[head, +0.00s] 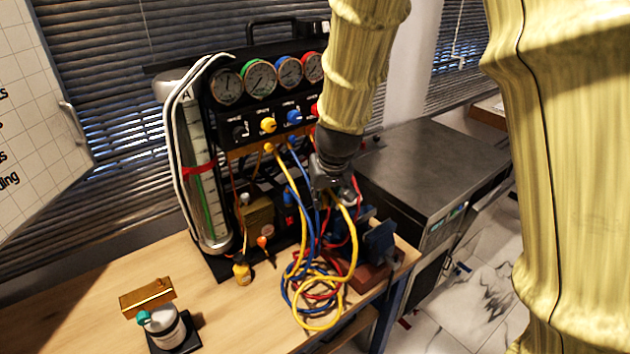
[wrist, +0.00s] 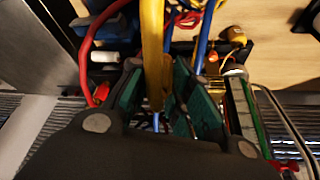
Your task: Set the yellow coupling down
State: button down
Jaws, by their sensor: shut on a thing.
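My gripper (head: 334,186) is in front of the right side of the gauge panel, above the coiled hoses. In the wrist view its green-padded fingers (wrist: 168,100) are shut around the end of a yellow hose. The yellow coupling (wrist: 154,88) is at that end, mostly hidden between the pads. The yellow hose (head: 347,232) hangs from my gripper into loops over the bench front. My gripper and arm hide part of the panel.
Blue and red hoses (head: 291,290) tangle with the yellow one. A blue vise (head: 379,240) stands close on the right. A clear cylinder (head: 205,190) stands left of the gauges. A small jar (head: 165,328) is at front left. Bare bench (head: 95,300) lies left.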

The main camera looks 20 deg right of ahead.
jog(key=w+p, duration=0.1)
jog(key=w, duration=0.3)
jog(key=w+d+p, duration=0.1)
jog(key=w+p, duration=0.1)
jog(key=w, duration=0.2)
jog(key=w+f+p, duration=0.1)
jog(key=w, duration=0.3)
jog(key=shift+d+p, duration=0.35)
jog(key=shift+p, duration=0.05)
jog(key=shift+f+p, duration=0.75)
jog(key=shift+f, duration=1.05)
jog(key=shift+f, duration=0.15)
jog(key=c, duration=1.3)
grip_release()
jog(key=shift+r, duration=0.2)
jog(key=b+v, duration=0.3)
jog(key=v, duration=0.9)
